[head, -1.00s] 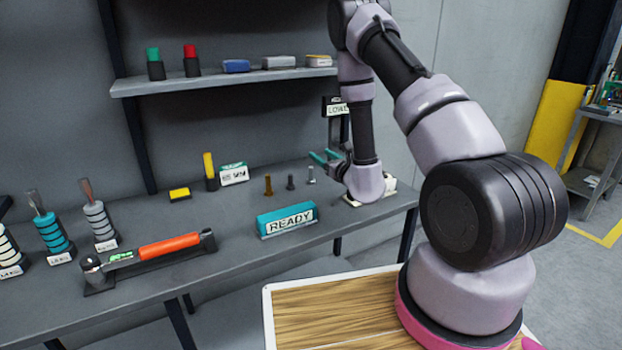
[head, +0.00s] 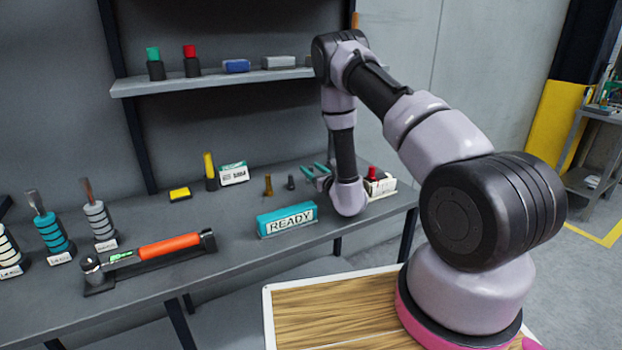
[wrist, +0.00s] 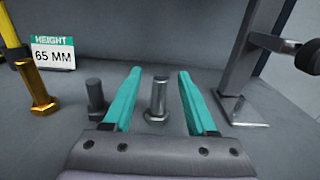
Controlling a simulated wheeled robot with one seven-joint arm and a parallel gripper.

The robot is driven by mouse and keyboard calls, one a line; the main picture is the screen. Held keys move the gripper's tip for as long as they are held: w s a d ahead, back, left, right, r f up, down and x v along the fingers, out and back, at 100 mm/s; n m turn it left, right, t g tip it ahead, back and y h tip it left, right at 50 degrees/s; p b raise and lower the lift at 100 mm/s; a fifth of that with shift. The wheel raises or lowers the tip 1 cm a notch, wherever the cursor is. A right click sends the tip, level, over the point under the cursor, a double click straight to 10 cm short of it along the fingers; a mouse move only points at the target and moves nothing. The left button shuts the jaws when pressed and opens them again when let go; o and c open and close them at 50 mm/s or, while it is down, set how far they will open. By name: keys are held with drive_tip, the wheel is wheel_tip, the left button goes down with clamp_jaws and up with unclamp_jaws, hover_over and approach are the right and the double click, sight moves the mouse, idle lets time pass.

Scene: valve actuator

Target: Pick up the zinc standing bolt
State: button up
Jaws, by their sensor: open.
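The zinc standing bolt (wrist: 158,97) is a bright silver bolt standing upright on its hex head in the wrist view. My gripper (wrist: 160,72), with teal fingers, is open, and the bolt appears between its two fingers, with a gap on both sides. In the head view my gripper (head: 316,171) is low over the bench, and I cannot make out the zinc bolt there. A dark bolt (wrist: 95,98) stands just left of the left finger; it also shows in the head view (head: 291,183). A brass bolt (wrist: 37,86) stands farther left.
A "65 MM" height sign (wrist: 53,53) and a yellow-and-black post (head: 209,171) stand behind to the left. A metal stand (wrist: 238,80) rises close right of the fingers. The READY box (head: 287,219) sits at the front. A white bin (head: 381,184) with a red-topped item is at right.

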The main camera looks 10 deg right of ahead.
drive_tip(key=shift+w+a, duration=0.15)
drive_tip(key=shift+w, duration=0.35)
drive_tip(key=shift+c, duration=0.3)
clamp_jaws()
